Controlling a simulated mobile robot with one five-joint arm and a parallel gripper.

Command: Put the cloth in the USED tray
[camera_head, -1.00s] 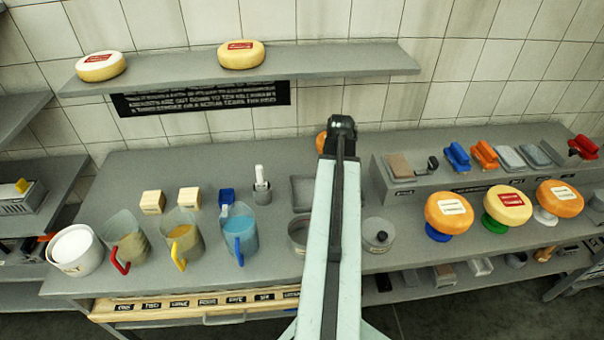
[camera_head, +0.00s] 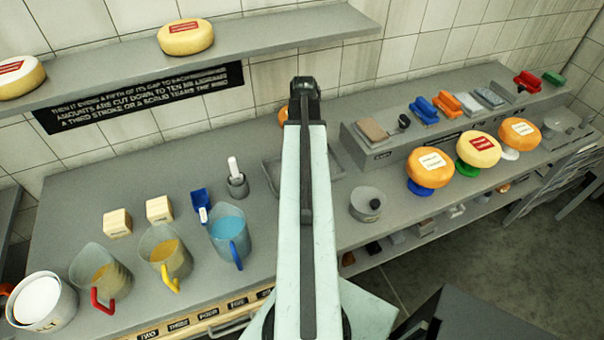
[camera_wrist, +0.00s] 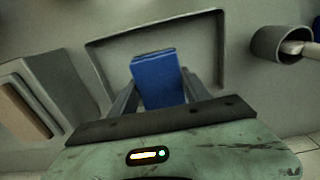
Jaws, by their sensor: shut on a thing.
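In the wrist view a folded blue cloth (camera_wrist: 156,72) is held between the two fingers of my gripper (camera_wrist: 158,92), which is shut on it. Behind it in that view lies a shallow grey tray (camera_wrist: 108,42) with a raised rim, empty where it shows. The cloth overlaps the tray in the picture; I cannot tell how high above it the cloth is. In the head view the tray (camera_head: 270,177) shows on the bench, partly hidden by my arm. My gripper and the cloth are hidden there. No USED label is readable.
A grey pot with a white-handled tool (camera_head: 237,184) stands left of the tray. Jugs, including a blue-filled one (camera_head: 230,233), stand at front left.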

